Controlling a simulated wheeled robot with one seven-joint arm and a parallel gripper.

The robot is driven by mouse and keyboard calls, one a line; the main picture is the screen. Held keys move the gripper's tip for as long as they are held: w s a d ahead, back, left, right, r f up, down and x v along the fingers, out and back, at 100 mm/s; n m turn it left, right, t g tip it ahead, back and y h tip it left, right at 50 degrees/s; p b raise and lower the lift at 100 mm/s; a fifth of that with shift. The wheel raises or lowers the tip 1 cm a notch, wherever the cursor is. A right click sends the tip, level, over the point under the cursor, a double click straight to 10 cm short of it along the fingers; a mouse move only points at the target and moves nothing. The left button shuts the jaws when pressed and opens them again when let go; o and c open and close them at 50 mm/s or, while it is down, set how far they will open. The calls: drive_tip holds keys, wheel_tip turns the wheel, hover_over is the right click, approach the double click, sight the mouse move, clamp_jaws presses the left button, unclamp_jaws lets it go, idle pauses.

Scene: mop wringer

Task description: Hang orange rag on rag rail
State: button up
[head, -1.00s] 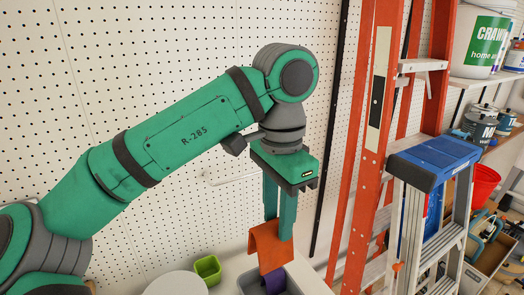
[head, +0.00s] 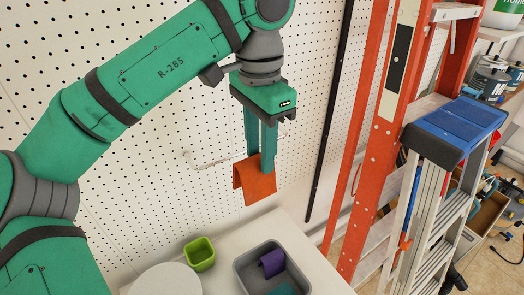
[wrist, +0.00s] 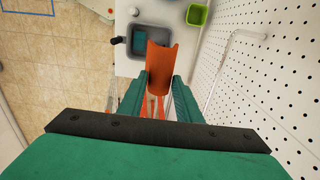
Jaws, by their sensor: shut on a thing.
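The orange rag (head: 258,182) hangs folded from my gripper (head: 260,158), which is shut on it. In the wrist view the rag (wrist: 159,62) shows between the fingertips (wrist: 159,84). The rag rail (head: 212,163) is a thin white rod on the pegboard, left of the rag in the head view. The rail also shows in the wrist view (wrist: 232,62), right of the rag and apart from it. In the head view the rag and fingers hide what lies behind them, perhaps the rail's right end.
A grey bin (head: 244,270) with a purple rag (head: 271,263) and something teal stands on the white counter (head: 225,268) below. A green cup (head: 200,253) and a white round object (head: 166,280) are left of it. Orange and blue-topped ladders (head: 452,128) stand at right.

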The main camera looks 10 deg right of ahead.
drive_tip(key=shift+w+a, duration=2.75)
drive_tip(key=shift+w, duration=3.8)
drive_tip(key=shift+w+f, duration=0.1)
drive_tip(key=shift+f, duration=4.35)
drive_tip(key=o, duration=1)
drive_tip(key=shift+r, duration=0.1)
